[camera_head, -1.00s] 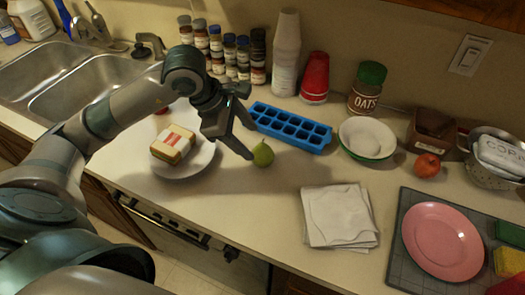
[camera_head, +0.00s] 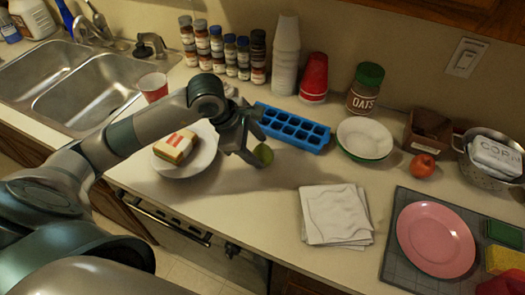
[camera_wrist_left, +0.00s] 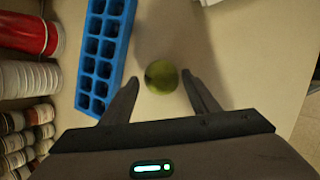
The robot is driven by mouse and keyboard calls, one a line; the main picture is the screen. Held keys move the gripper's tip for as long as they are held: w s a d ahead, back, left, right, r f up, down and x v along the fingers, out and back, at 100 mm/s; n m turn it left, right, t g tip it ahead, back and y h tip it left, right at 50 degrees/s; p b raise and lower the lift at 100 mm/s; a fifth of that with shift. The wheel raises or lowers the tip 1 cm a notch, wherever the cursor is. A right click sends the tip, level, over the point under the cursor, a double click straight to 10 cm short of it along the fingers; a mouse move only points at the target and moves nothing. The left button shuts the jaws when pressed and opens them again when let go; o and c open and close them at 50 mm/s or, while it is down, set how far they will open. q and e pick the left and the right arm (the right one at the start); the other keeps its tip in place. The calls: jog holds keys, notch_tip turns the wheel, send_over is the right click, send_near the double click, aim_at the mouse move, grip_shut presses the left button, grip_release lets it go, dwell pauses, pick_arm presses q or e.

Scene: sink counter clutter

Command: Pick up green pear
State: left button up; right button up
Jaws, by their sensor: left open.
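The green pear (camera_head: 263,155) sits on the counter just in front of the blue ice cube tray, partly hidden by a finger in the head view. In the left wrist view the pear (camera_wrist_left: 161,77) lies between and slightly beyond the open fingertips. My left gripper (camera_head: 250,158) is open and low over the counter at the pear, with its fingers on either side of it; I cannot tell if they touch it. It also shows in the left wrist view (camera_wrist_left: 160,82). My right gripper is not in view.
The blue ice cube tray (camera_head: 292,128) lies close behind the pear. White napkins (camera_head: 335,213) lie to the right, and a white bowl (camera_head: 365,138) farther back. Counter in front of the pear is clear.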

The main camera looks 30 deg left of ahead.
pick_arm(q)
jog(key=shift+x, duration=1.3)
jog(key=c, duration=0.9)
